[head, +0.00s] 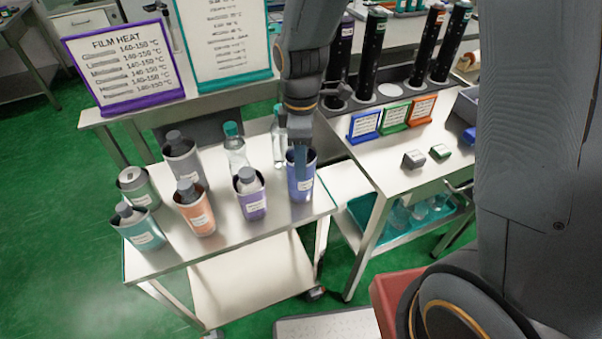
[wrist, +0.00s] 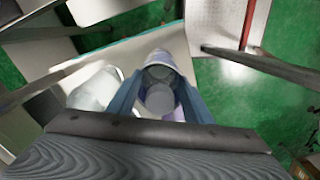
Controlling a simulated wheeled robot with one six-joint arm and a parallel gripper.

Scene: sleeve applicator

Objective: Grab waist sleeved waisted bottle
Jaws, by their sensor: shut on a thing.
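My gripper (head: 300,165) points down at the right side of the white cart, at a bottle in a loose lavender sleeve (head: 301,186) with a white label. In the wrist view my blue gripper fingers (wrist: 158,98) are shut on this sleeved bottle, one on each side. The bottle's round grey top (wrist: 160,98) shows between them, inside the wider sleeve rim (wrist: 161,58). The bottle's waist is hidden by the sleeve and fingers. The sleeved bottle looks upright; I cannot tell whether it touches the cart top.
On the cart (head: 262,232) stand several other sleeved bottles, including a purple one (head: 250,195) and an orange one (head: 195,208). A clear teal-capped bottle (head: 234,150) and another clear bottle (head: 278,142) stand close by. A bench with dark tubes (head: 423,50) is at right.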

